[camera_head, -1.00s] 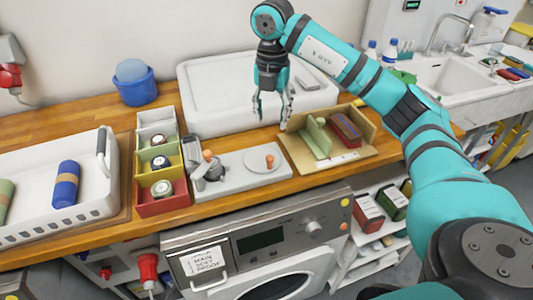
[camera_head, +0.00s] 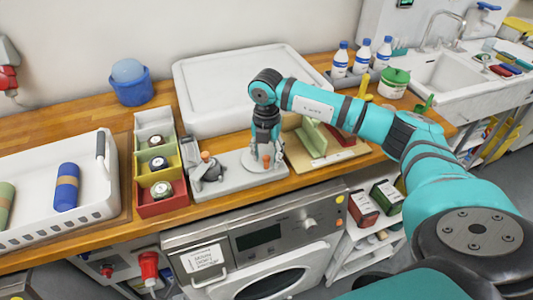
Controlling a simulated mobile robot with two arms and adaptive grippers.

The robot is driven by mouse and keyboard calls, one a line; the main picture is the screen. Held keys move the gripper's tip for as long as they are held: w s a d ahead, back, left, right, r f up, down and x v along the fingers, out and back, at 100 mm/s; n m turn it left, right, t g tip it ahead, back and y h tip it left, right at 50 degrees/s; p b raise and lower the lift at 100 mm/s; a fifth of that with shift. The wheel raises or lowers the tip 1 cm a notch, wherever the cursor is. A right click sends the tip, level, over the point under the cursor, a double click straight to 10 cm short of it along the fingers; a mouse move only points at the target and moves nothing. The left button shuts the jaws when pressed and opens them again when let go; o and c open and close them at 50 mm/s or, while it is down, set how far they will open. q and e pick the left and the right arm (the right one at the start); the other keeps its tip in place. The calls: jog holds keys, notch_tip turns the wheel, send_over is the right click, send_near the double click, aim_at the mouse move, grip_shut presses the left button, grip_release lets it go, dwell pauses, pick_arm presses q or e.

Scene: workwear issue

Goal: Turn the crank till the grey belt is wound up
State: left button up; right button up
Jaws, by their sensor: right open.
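A light grey winder (camera_head: 235,182) lies on the wooden counter. On its left part stands a small grey piece with an orange knob (camera_head: 205,155) and a darker grey roll (camera_head: 212,172), which may be the belt; I cannot tell how much of it is wound. On the right part is a round disc with an orange knob, the likely crank. My right gripper (camera_head: 266,160) points down over this disc, open, with its fingers around or right beside the knob. My left gripper is not in view.
A column of coloured bins (camera_head: 166,205) stands left of the winder, and a white basket (camera_head: 92,205) with rolls beyond it. A wooden tray (camera_head: 325,158) is close on the right. A large white lid-like box (camera_head: 215,105) stands behind. A washer front (camera_head: 262,240) is below the counter edge.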

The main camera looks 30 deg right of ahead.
jog(key=shift+c, duration=0.2)
grip_shut()
jog(key=shift+d, duration=0.1)
